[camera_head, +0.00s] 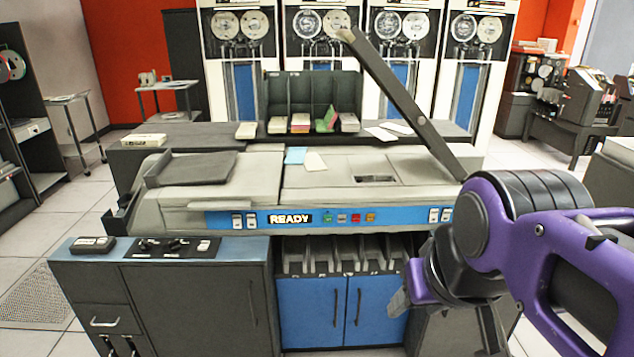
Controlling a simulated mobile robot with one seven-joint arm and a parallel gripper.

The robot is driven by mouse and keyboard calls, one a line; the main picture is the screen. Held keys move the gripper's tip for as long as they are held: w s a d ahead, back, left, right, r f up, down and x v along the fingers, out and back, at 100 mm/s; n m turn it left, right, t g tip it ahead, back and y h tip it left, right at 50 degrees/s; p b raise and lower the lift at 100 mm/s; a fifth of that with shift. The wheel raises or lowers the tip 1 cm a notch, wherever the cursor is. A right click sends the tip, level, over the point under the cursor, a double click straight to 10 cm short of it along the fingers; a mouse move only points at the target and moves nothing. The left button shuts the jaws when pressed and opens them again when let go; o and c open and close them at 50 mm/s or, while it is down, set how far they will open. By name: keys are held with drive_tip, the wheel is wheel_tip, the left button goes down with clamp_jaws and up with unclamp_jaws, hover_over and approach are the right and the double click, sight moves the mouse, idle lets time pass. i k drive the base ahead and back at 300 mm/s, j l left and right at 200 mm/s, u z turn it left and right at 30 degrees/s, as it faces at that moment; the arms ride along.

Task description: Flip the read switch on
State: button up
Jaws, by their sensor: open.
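A card machine has a blue front panel (340,219) with a lit READY sign (290,218). A pair of white switches (244,221) sits left of the sign, and another pair of white switches (440,215) sits at the panel's right end. Their labels are too small to read, so I cannot tell which is the read switch or how it is set. My gripper (445,313) is at the lower right, below the panel's right end and in front of the cabinet. It is open, with nothing seen between its fingers, and appears apart from the switches.
Small coloured buttons (348,218) lie mid-panel. A black control plate (172,248) with knobs and a small dark box (93,244) are on the left ledge. Card stacks (300,123) stand in a rack behind. A long dark bar (400,95) rises diagonally over the machine's right side.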

sight(433, 217)
drive_tip(key=z, duration=0.65)
